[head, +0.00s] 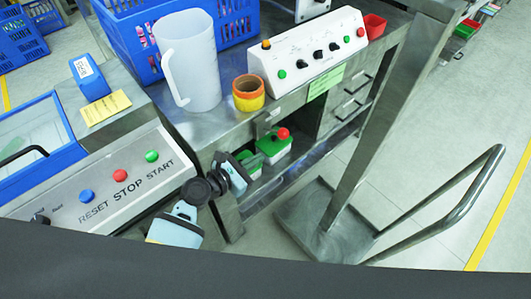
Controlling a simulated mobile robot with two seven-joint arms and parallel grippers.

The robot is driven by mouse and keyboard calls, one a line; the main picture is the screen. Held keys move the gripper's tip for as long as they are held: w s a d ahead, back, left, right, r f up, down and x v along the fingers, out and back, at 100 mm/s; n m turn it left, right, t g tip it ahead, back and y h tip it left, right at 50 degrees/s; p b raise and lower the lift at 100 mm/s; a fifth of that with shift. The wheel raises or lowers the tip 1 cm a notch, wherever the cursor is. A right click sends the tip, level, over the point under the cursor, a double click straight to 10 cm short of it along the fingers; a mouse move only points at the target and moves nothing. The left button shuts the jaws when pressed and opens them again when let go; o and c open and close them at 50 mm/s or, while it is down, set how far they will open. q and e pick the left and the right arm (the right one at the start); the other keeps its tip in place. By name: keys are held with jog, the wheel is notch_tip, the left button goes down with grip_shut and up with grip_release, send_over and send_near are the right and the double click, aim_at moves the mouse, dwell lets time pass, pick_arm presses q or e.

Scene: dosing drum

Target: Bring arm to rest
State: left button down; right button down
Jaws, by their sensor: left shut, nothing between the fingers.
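My left arm comes up from the lower left in the head view, in front of the steel bench. My left gripper (246,158) shows small and dark at the end of the light blue arm part. It is shut with nothing held, beside the bench's front edge and below the orange and yellow ring-shaped container (248,93). Its fingertips are hard to make out. My right gripper is not in view.
A panel with RESET, STOP and START buttons (120,175) is close at left. A white jug (191,62), blue crate (125,35) and control box (308,52) stand on the bench (222,118). A red knob (283,133) sticks out nearby. A steel post and rail (470,190) stand right.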

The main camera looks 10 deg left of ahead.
pick_arm(q)
jog(key=shift+s+a+r, duration=0.1)
jog(key=shift+s+a, duration=0.3)
jog(key=shift+s, duration=0.15)
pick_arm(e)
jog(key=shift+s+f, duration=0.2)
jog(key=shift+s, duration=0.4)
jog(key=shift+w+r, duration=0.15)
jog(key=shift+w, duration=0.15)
